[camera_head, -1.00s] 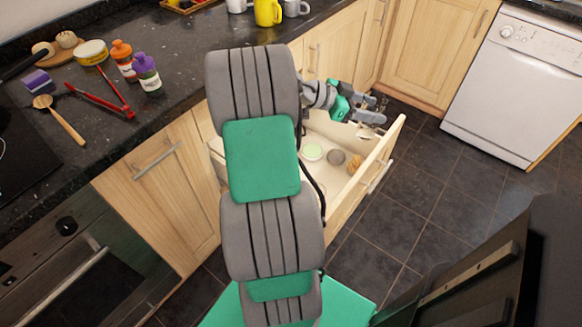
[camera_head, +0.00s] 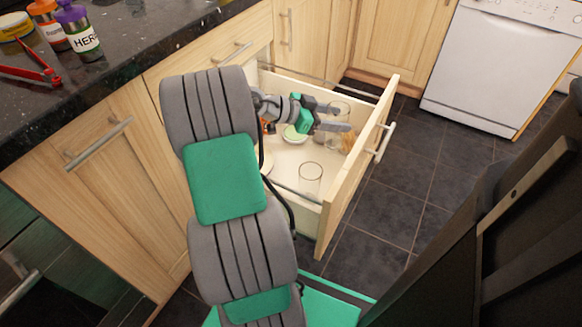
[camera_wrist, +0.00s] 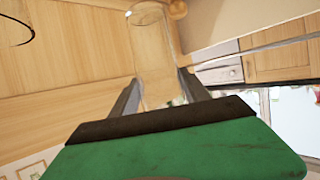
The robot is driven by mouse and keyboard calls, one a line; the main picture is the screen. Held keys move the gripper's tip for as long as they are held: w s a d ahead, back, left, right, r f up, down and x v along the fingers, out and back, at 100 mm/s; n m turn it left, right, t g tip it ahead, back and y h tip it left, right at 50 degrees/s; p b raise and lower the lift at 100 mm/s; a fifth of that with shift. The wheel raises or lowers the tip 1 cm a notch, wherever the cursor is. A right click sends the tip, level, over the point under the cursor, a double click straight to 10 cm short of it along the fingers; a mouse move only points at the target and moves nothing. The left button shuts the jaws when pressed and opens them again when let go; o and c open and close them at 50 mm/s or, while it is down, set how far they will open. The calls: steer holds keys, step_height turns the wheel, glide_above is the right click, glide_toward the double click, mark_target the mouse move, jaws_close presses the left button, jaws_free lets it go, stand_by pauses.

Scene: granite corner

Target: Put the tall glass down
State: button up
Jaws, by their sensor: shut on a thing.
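The tall glass (camera_head: 341,105) is clear and shows beside my gripper's fingers, over the open drawer (camera_head: 345,196). In the wrist view the glass (camera_wrist: 152,48) stretches away between the two fingers. My gripper (camera_head: 342,119) is shut on it, and it also shows in the wrist view (camera_wrist: 160,92). The fingers and the steep view partly hide the glass in the head view. I cannot tell whether its base touches the drawer floor.
Another clear glass (camera_head: 310,178) stands in the drawer's near part. A pale green round item (camera_head: 294,134) and a brown ribbed item (camera_head: 349,143) are also in it. The drawer front bounds the right side. A dark countertop (camera_head: 130,45) lies at left.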

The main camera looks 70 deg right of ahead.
mark_target(332, 144)
step_height(332, 144, down, 10)
steer(key=b, duration=0.3)
steer(key=shift+f+b, duration=0.15)
steer(key=shift+b, duration=0.25)
steer(key=o, duration=1.6)
steer(key=shift+r+p, duration=0.4)
steer(key=shift+p, duration=0.05)
steer(key=p+v, duration=0.2)
steer(key=v, duration=0.5)
steer(key=shift+w+a, duration=0.15)
